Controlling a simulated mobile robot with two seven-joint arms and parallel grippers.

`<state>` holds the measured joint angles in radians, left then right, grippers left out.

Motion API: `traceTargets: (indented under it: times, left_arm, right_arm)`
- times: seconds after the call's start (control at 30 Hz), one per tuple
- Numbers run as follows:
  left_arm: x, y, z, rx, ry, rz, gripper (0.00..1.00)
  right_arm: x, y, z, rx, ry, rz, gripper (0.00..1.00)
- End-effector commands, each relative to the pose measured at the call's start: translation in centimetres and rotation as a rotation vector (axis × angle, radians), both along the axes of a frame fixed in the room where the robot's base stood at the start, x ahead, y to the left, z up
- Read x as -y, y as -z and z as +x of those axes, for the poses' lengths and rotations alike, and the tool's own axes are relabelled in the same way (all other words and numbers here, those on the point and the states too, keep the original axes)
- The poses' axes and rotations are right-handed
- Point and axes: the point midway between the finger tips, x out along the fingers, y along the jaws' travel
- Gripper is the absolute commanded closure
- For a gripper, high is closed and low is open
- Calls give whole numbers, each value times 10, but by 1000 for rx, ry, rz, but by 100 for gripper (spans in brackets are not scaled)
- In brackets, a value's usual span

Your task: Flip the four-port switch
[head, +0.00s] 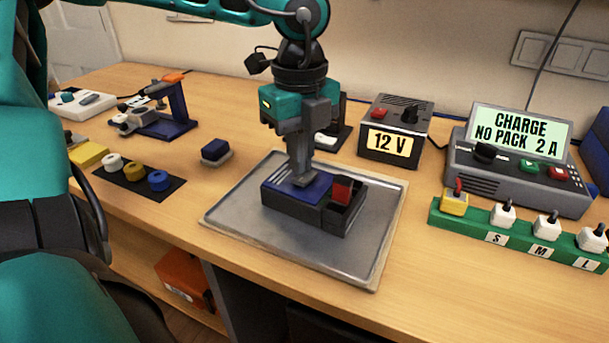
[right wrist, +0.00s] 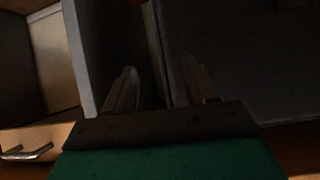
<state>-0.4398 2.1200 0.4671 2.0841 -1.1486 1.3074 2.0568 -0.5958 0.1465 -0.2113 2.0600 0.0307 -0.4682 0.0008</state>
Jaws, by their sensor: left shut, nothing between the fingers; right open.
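A dark box (head: 330,218) with a blue top and a red part (head: 342,189) at its right end lies on the metal tray (head: 235,205). The red part looks like a switch rocker; which way it is tipped is too small to tell. I cannot read any marking naming the four-port switch. My left gripper (head: 305,180) points straight down, shut and empty, with its tips at the blue top, left of the red part. Whether they touch it is unclear. My right gripper (right wrist: 161,88) is open and empty in the dark right wrist view, away from the tray.
A 12 V supply (head: 395,130) and a charger (head: 515,165) stand behind and right. A green strip (head: 470,228) holds several plugs. At left are a dark mat (head: 135,182) with knobs, a small blue block (head: 215,152) and a blue stand (head: 175,115). Bare wood lies around the tray.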

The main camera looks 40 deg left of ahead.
Motion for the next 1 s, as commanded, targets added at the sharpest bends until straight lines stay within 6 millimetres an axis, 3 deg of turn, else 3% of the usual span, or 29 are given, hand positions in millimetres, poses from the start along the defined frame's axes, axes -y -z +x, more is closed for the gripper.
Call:
traceTargets:
  times: [1.0]
  left_arm:
    - [0,14,0,0,0,0,100]
  right_arm:
    - [1,16,0,3,-6,-6,44]
